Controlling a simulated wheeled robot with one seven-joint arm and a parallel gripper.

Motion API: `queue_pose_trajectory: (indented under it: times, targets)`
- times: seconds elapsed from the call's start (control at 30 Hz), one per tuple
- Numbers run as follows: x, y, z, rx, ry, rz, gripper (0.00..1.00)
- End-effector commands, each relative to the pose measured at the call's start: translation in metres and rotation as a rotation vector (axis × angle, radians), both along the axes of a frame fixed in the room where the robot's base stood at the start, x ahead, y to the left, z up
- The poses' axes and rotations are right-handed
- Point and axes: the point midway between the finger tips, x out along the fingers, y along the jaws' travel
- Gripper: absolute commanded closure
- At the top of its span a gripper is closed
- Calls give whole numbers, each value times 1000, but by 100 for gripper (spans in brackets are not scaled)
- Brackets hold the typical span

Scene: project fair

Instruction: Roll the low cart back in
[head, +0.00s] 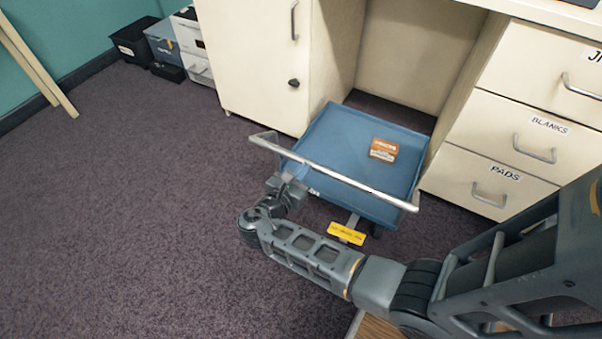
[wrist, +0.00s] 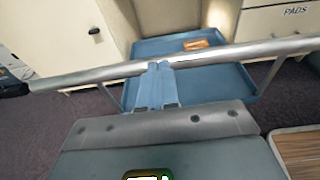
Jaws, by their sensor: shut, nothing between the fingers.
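The low cart (head: 335,140) is a blue tray with a raised silver bar handle (head: 333,174) across its front. It sits partly inside the desk's kneehole, its front sticking out onto the carpet. A small orange-brown box (head: 384,149) lies on the tray. My gripper (head: 297,171) is at the bar's left half, in front of the cart. In the wrist view its blue fingers (wrist: 157,72) are together, with tips at the bar (wrist: 215,53). The fingers hold nothing; whether the tips touch the bar is hard to tell.
A cream cupboard (head: 255,60) flanks the kneehole on the left, and drawers labelled BLANKS and PADS (head: 500,180) on the right. A yellow tag (head: 346,234) shows below the cart's front. Bins (head: 135,42) stand at the far left wall. The carpet at left is clear.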

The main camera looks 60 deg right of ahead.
Motion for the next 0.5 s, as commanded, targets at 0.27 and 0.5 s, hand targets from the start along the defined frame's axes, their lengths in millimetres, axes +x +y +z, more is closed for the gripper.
queue_pose_trajectory:
  times: [0.27, 0.5]
  targets:
    - [1, -57, 3, -1, -1, -9, 100]
    - [3, -123, 0, -1, -1, -9, 100]
